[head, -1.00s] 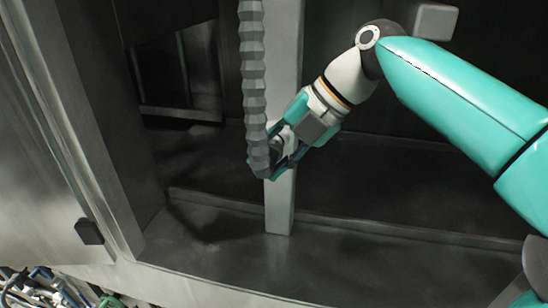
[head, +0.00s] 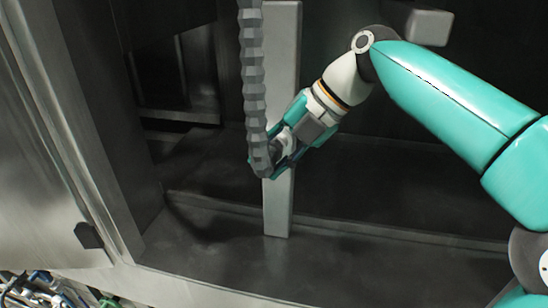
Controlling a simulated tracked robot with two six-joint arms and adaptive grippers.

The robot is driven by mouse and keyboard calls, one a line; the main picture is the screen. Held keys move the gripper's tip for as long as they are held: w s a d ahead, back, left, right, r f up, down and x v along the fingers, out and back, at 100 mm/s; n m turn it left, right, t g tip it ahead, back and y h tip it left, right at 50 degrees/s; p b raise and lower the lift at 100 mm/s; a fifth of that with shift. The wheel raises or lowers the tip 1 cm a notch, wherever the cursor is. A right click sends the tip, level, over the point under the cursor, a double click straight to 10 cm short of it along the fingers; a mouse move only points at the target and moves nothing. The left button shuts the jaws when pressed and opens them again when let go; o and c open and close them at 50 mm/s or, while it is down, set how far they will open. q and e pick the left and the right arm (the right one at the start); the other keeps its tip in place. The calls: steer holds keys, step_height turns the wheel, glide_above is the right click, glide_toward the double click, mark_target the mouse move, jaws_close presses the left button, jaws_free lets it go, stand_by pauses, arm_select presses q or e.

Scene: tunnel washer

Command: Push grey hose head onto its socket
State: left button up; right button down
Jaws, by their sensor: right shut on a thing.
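The grey ribbed hose (head: 254,75) hangs down from the top of the head view, in front of a light grey upright post (head: 281,60). Its lower end curves in at my right gripper (head: 271,158). The gripper's teal fingers are shut around the hose's lower end, where the hose head (head: 277,146) shows only in part between them. The fingers and the hose hide most of the head, and I cannot make out the socket. The gripper is in front of the post; whether anything touches the post I cannot tell. My left gripper is not in view.
A dark metal chamber surrounds the post, with a low ledge (head: 350,228) across its floor. A metal door (head: 40,150) with a dark block (head: 88,235) is on the left. Tangled cables (head: 40,290) lie at the lower left. The floor around the post is clear.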

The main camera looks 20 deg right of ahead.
steer(key=c, duration=0.7)
jaws_free()
steer(key=shift+a, duration=0.1)
steer(key=s+a+b, duration=0.1)
steer(key=s+a, duration=0.1)
steer(key=s, duration=0.1)
steer(key=s+a+b, duration=0.2)
steer(key=s, duration=0.1)
steer(key=s+a+b, duration=0.2)
steer(key=s, duration=0.1)
stand_by(1.3)
